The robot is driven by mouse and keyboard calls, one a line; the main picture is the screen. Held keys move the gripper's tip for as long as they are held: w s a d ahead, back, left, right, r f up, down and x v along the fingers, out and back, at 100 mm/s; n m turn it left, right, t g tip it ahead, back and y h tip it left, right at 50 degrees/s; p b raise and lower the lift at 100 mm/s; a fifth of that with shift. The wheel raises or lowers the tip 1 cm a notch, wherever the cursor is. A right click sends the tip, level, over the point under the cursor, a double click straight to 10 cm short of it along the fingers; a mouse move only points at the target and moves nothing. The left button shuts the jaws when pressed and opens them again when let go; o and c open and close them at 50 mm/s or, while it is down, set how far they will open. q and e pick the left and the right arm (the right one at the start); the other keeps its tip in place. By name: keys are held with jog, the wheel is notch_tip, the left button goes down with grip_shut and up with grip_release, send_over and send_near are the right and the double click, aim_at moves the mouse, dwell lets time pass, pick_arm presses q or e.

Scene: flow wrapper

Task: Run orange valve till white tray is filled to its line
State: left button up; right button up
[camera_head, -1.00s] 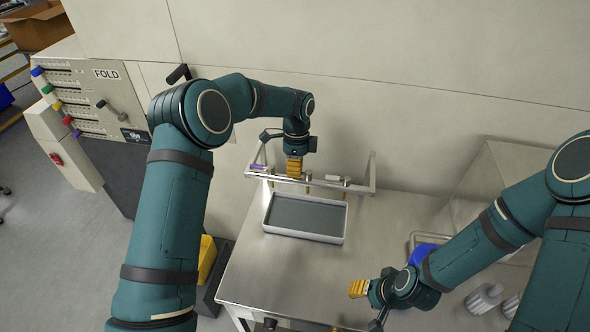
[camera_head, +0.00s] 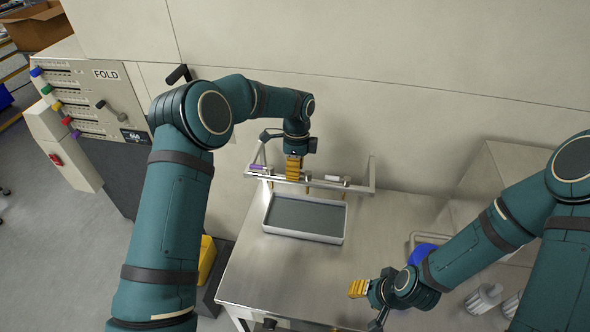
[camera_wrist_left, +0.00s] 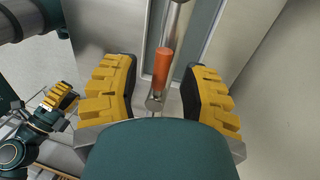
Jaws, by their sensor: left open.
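The orange valve (camera_wrist_left: 162,68) shows in the left wrist view as an upright orange handle on a metal fitting. My left gripper (camera_wrist_left: 160,88) is open, with a yellow finger on either side of the handle and a gap to each. In the head view my left gripper (camera_head: 293,169) is at the rail behind the tray and hides the orange valve. The white tray (camera_head: 302,237) stands on the bench below the rail. Its inside looks flat grey; I cannot make out the line or the level. My right gripper (camera_head: 357,289) is low over the bench front, apparently empty.
The rail (camera_head: 369,181) also carries a purple-marked valve (camera_head: 258,168) and a white-marked one (camera_head: 333,177). A blue object (camera_head: 422,253) and metal cylinders (camera_head: 484,298) are at the right. The bench (camera_head: 275,275) is clear before the tray.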

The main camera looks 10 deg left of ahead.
pick_arm(q)
notch_tip(320, 180, up, 12)
jog(key=w, duration=0.2)
jog(key=shift+w+f, duration=0.2)
dwell(0.4)
